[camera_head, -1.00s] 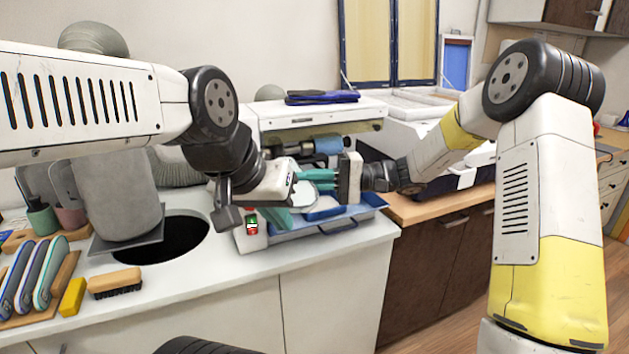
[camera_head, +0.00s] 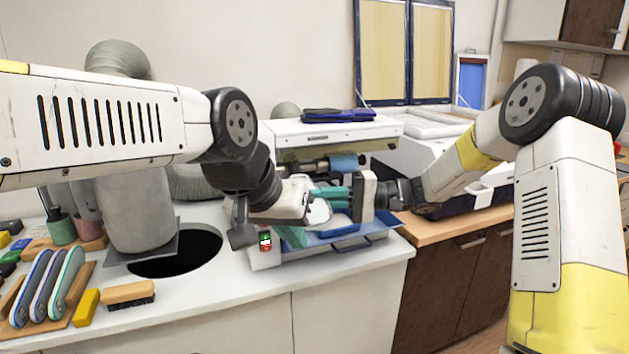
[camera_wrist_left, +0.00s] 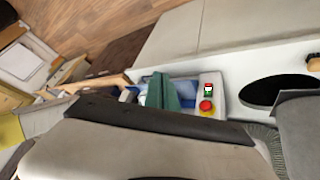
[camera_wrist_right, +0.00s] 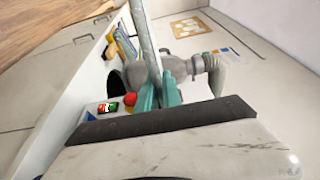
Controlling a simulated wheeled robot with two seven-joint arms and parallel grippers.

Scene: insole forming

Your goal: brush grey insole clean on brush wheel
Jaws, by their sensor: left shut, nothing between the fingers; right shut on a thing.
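The grey insole (camera_wrist_right: 147,38) stands edge-on between the teal fingers of my right gripper (camera_wrist_right: 160,92) in the right wrist view. In the head view my right gripper (camera_head: 335,196) points left, shut on the insole, whose pale face (camera_head: 318,213) shows beside the fingers. My left gripper (camera_head: 294,236) is shut and empty, its teal fingers close to the insole; they also show in the left wrist view (camera_wrist_left: 163,92). Behind both grippers is a machine shaft with a blue roller (camera_head: 343,162). I cannot tell which part is the brush wheel; my left wrist hides some of the shaft.
A control box with a green and red switch (camera_head: 265,241) and a blue tray (camera_head: 345,240) sit under the grippers. At left are a round counter hole (camera_head: 178,255), a hand brush (camera_head: 128,294), a yellow block (camera_head: 86,307) and several coloured insoles (camera_head: 48,287).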

